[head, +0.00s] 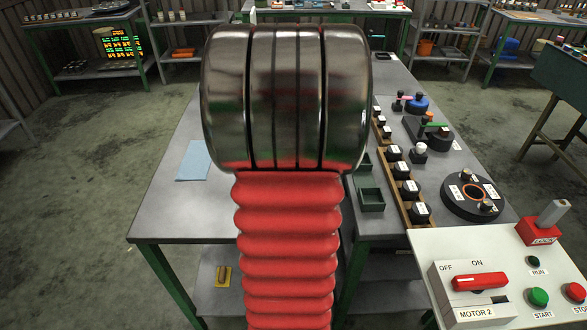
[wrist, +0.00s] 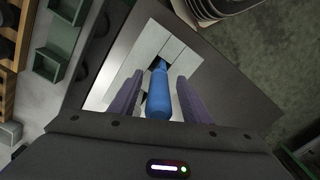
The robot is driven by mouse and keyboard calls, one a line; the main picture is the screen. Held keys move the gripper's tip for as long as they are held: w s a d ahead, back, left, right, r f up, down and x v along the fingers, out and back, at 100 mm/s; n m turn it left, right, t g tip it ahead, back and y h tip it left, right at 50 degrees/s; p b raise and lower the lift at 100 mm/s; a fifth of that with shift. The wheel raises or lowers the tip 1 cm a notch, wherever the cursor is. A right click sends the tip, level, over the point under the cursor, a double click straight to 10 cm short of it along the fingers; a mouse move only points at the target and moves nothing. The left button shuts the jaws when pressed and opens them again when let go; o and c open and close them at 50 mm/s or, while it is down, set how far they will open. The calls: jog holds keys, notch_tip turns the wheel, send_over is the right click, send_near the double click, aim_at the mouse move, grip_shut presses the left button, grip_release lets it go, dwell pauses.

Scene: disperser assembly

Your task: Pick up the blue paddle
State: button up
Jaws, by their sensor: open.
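A blue, rounded, elongated piece, apparently the blue paddle (wrist: 158,95), shows in the wrist view with its narrower end pointing away from my palm. My gripper (wrist: 159,76) is open, with one grey-purple finger on each side of the blue piece. Gaps show between the piece and both fingers, so it is not clamped. Beneath it is a pale panelled surface (wrist: 110,88) with a dark opening near the narrow end. In the head view my arm hides the gripper and this piece.
Small green trays (head: 370,199) and a wooden rack (head: 400,185) of dark-capped knobs stand right of my arm. A round black fixture (head: 473,196) and a control panel (head: 490,290) lie further right. The table's left part is mostly clear around a light blue sheet (head: 193,160).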

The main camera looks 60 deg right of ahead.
dwell(0.4)
jog(key=c, duration=1)
jog(key=shift+r, duration=0.1)
notch_tip(320, 180, up, 10)
jog(key=shift+f, duration=0.1)
dwell(0.6)
